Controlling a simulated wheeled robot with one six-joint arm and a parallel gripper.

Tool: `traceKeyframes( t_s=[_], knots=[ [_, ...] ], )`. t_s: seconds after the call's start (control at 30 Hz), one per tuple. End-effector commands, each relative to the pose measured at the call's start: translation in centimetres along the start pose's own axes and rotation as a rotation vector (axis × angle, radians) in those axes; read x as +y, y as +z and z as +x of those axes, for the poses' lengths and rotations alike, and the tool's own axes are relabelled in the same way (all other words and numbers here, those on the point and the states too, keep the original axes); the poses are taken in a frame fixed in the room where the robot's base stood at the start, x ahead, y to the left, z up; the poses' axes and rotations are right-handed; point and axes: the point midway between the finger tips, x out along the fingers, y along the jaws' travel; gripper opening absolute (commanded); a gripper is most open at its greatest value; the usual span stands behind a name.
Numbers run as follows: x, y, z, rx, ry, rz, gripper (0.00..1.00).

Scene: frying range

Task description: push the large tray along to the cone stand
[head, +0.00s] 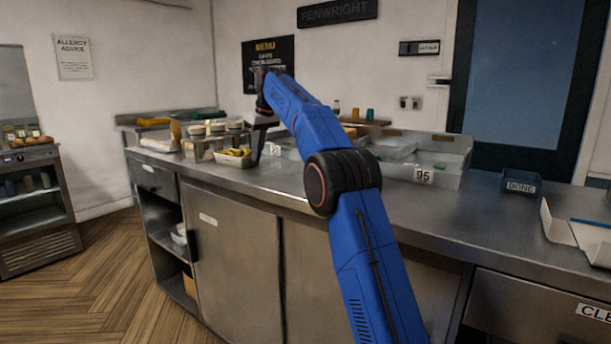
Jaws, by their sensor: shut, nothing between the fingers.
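The large tray appears to be the wide grey tray (455,181) labelled 95, on the steel counter right of my arm; my arm hides part of the area to its left. A metal stand (204,154) with round pale tops above it is at the left of the counter; it may be the cone stand, but I cannot make out cones. My gripper (255,160) points down, shut and empty, close to the right end of a pale tub (233,161) of yellow pieces. I cannot tell whether it touches the tub.
A numbered container (287,153) is partly hidden behind my arm. A dark blue DONE bin (521,188) and a white open box (575,232) stand at the right. Bottles and a board (365,122) are at the back. The counter front (400,210) is bare.

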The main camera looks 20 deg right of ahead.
Motion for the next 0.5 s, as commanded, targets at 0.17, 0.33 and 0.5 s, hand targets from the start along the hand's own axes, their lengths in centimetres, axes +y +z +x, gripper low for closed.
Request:
traceKeyframes(
  t_s=[0.17, 0.33, 0.5],
  knots=[
    [0.0, 1.2, -0.4, -0.001, 0.000, 0.001, 0.00],
    [0.0, 2.2, -0.7, -0.001, 0.000, 0.002, 0.00],
    [0.0, 3.3, -1.1, 0.000, 0.000, 0.001, 0.00]
  ],
)
